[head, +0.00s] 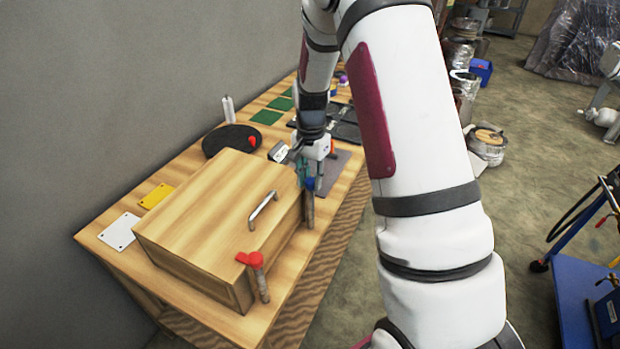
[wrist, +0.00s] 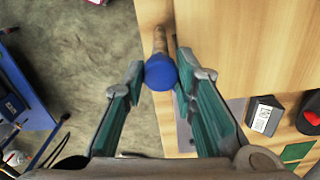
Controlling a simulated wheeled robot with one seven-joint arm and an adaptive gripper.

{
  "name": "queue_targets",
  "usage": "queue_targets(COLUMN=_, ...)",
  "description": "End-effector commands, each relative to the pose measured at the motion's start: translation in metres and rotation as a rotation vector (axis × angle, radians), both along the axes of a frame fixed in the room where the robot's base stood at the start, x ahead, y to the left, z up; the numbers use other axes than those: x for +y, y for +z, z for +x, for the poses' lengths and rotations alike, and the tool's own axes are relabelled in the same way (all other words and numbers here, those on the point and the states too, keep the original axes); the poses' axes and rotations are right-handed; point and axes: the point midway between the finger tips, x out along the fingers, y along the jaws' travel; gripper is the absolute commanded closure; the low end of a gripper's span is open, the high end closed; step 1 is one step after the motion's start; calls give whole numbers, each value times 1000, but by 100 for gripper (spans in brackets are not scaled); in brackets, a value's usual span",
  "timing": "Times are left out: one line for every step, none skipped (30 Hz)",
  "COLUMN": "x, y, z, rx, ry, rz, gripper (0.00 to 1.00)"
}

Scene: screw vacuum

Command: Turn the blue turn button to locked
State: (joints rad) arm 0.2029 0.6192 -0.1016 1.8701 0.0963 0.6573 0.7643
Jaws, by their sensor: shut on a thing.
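The blue turn button (head: 309,184) sits on top of a wooden post (head: 309,212) at the far front corner of the wooden box (head: 205,205). In the wrist view the blue button (wrist: 160,73) appears as a rounded blue shape between my fingertips, with the post (wrist: 160,42) behind it. My gripper (head: 306,176) reaches down over the button from above, and in the wrist view my gripper (wrist: 160,82) is shut on it, one finger on each side. The fingers partly hide the button in the head view, so I cannot tell which way it points.
A red turn button (head: 250,259) on a second post stands at the box's near front corner. The lid carries a metal handle (head: 263,211). A black oval board (head: 232,138), green sheets and a small dark box (wrist: 266,113) lie beyond. Open floor lies beside the table.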

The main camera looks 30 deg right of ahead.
Motion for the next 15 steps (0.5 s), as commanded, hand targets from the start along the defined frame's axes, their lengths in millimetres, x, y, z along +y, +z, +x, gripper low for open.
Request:
queue_targets(x=0, y=0, z=1, rx=-3, ry=45, rz=0, gripper=100)
queue_targets(x=0, y=0, z=1, rx=-3, ry=74, rz=0, gripper=100)
queue_targets(x=0, y=0, z=1, rx=-3, ry=111, rz=0, gripper=100)
queue_targets(x=0, y=1, z=1, rx=-3, ry=139, rz=0, gripper=100)
queue_targets(x=0, y=1, z=1, rx=-3, ry=167, rz=0, gripper=100)
queue_targets(x=0, y=1, z=1, rx=-3, ry=206, rz=1, gripper=100)
queue_targets(x=0, y=1, z=1, rx=-3, ry=234, rz=1, gripper=100)
queue_targets(x=0, y=1, z=1, rx=-3, ry=263, rz=1, gripper=100)
queue_targets(x=0, y=1, z=1, rx=-4, ry=301, rz=0, gripper=100)
queue_targets(x=0, y=1, z=1, rx=-4, ry=330, rz=0, gripper=100)
queue_targets(x=0, y=1, z=1, rx=-4, ry=358, rz=0, gripper=100)
queue_targets(x=0, y=1, z=1, rx=-4, ry=396, rz=0, gripper=100)
queue_targets(x=0, y=1, z=1, rx=-4, ry=425, rz=0, gripper=100)
queue_targets(x=0, y=1, z=1, rx=-4, ry=453, rz=0, gripper=100)
queue_targets(x=0, y=1, z=1, rx=-4, ry=490, rz=0, gripper=100)
